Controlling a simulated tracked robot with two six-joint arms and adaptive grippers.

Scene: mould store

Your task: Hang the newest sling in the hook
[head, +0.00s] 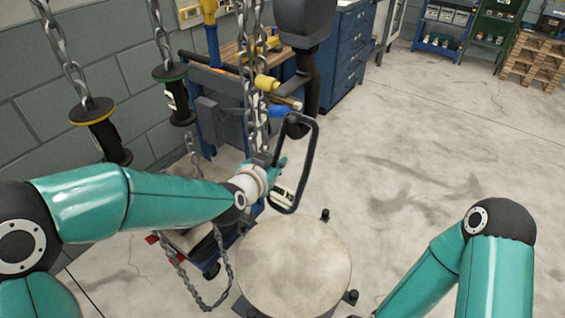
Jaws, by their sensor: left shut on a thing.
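My left gripper (277,172) reaches in from the left and is shut on a dark, narrow closed loop (311,150), which looks like a sling. The loop hangs upright, tilted slightly, with a white label (283,197) near its bottom. A black hook (297,129) hangs below a dark block (305,20) at top centre. The top of the loop overlaps the hook in the picture; I cannot tell whether it is seated in it or only in front. The label is too small to read. My right arm shows at right, but its gripper is out of the picture.
A round pale disc (293,265) with black feet stands below the loop. Chains (255,90) hang beside the hook. Two black spool-like pieces (101,130) (173,95) hang at left. A blue cabinet (347,50) stands behind. The floor at right is clear.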

